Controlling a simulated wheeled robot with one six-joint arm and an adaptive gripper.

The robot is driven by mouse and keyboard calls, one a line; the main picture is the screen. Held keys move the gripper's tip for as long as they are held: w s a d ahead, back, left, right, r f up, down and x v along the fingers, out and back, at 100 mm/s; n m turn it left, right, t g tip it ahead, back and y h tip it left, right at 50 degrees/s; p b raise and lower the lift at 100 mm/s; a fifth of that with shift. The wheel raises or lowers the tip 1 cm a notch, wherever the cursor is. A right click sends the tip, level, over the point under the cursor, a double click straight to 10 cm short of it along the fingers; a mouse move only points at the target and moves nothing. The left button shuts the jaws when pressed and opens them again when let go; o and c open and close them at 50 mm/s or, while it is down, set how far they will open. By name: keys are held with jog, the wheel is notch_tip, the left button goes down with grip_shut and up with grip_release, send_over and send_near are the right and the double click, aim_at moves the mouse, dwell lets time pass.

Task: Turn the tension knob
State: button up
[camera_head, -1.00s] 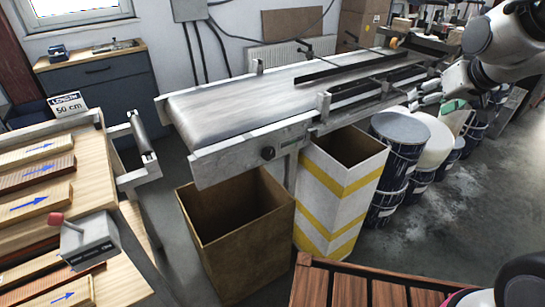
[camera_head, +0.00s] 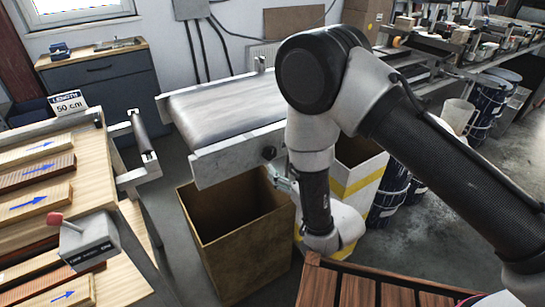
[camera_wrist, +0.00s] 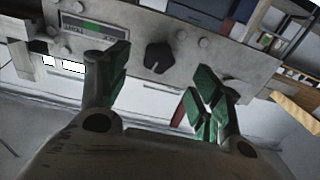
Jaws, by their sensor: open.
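The tension knob (camera_head: 269,153) is a small dark knob on the grey side plate of the conveyor (camera_head: 212,108), near its front end. In the wrist view the black knob (camera_wrist: 158,57) sits on the grey plate, beyond the fingertips and roughly between them sideways. My gripper (camera_wrist: 155,86) is open, with green finger pads spread apart and nothing between them. The knob looks apart from both fingers. In the head view my gripper (camera_head: 281,178) is just below and right of the knob, partly hidden by my arm.
An open brown bin (camera_head: 240,240) stands below the conveyor end, beside a white and yellow striped bin (camera_head: 358,185). A slatted wooden surface (camera_head: 345,285) is at the bottom. Planks lie on a table (camera_head: 95,165) at left. A label plate (camera_wrist: 90,30) is left of the knob.

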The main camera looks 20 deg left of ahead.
aim_at(272, 156)
jog(key=x, duration=0.7)
jog(key=shift+w, duration=0.1)
jog(key=c, duration=1)
